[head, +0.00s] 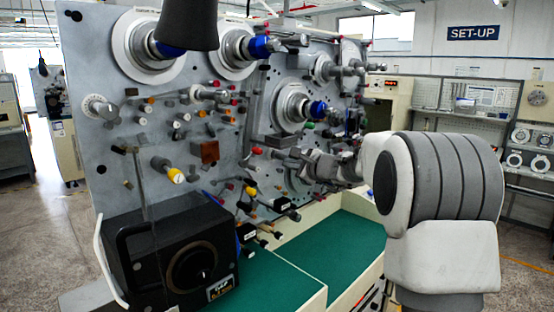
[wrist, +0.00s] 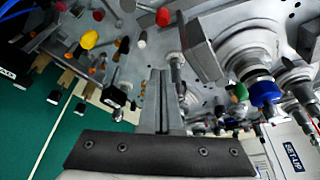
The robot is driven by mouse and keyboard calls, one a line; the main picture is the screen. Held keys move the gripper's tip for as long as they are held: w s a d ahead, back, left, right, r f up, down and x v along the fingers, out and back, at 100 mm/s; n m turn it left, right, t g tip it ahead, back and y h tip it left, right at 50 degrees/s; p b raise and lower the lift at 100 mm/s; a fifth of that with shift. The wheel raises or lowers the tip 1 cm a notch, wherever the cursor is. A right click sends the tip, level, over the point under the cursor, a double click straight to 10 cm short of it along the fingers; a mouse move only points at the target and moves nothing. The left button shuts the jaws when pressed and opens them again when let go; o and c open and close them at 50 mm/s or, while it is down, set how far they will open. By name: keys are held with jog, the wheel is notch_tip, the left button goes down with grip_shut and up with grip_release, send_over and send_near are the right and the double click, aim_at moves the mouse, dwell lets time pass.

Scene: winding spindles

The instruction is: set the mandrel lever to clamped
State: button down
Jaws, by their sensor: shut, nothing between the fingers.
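A grey upright panel (head: 82,160) carries the winding spindles, including an upper one with a blue collar (head: 263,47) and a middle one with a blue collar (head: 318,108). Many small levers and knobs surround them; I cannot tell for certain which is the mandrel lever or how it is set. My gripper (head: 284,154) reaches in from the right, close to the panel below the middle spindle. In the wrist view my gripper (wrist: 161,78) is shut, with nothing held. A small grey rod (wrist: 176,65) lies just right of its tips; contact is unclear.
In the wrist view a grey block (wrist: 200,52), a green knob (wrist: 238,92) and a blue collar (wrist: 264,94) lie to the right.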

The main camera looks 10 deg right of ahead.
jog(key=w+a+p, duration=0.5)
jog(key=w, duration=0.2)
jog(key=shift+a+r, duration=0.25)
dwell(0.3)
jog(key=shift+b, duration=1.05)
